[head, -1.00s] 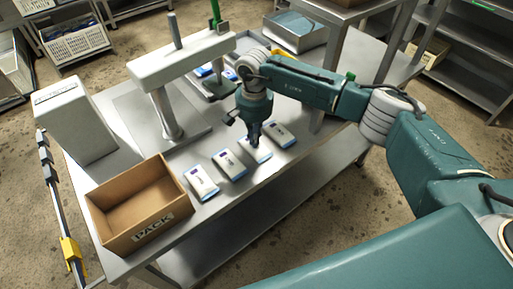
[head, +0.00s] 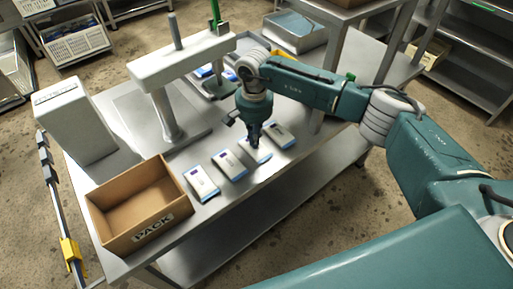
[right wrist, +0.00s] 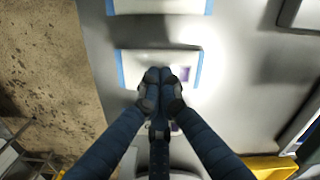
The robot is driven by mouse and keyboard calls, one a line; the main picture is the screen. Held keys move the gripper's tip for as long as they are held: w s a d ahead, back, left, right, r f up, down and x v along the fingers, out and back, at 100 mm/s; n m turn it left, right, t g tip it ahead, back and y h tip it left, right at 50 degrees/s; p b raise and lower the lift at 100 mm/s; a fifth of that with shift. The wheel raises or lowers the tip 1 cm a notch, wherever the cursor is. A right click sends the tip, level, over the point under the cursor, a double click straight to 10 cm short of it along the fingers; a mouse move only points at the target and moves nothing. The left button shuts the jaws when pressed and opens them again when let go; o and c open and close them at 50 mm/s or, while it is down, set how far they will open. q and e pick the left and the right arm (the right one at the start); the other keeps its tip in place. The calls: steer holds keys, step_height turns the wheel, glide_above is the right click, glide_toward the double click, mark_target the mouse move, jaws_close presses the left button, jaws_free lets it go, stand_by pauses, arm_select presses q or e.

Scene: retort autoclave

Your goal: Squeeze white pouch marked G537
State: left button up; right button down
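Several white pouches with blue ends lie in a row on the steel table. From left to right in the head view they are the first pouch (head: 202,183), the second pouch (head: 229,165), the third pouch (head: 262,155) and the fourth pouch (head: 279,135). Their markings are too small to read, so I cannot tell which is G537. My right gripper (head: 254,144) points down at the third pouch, its fingertips at or just above the top. In the right wrist view the fingers (right wrist: 160,76) are together over that pouch (right wrist: 134,64), partly hiding it. My left gripper is not in view.
An open cardboard box (head: 170,215) labelled PACK stands at the table's front left. A white press-like stand (head: 170,110) and a grey-white box (head: 75,120) stand behind the row. A metal tray (head: 296,32) is at the back. Neighbouring pouches lie close beside the gripper.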

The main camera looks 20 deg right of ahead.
steer(key=shift+s+f, duration=0.3)
steer(key=shift+w+r+p, duration=0.25)
steer(key=shift+r+p, duration=0.35)
steer(key=shift+r, duration=0.65)
step_height(320, 180, up, 6)
steer(key=shift+f+p, duration=0.1)
steer(key=shift+p, duration=1)
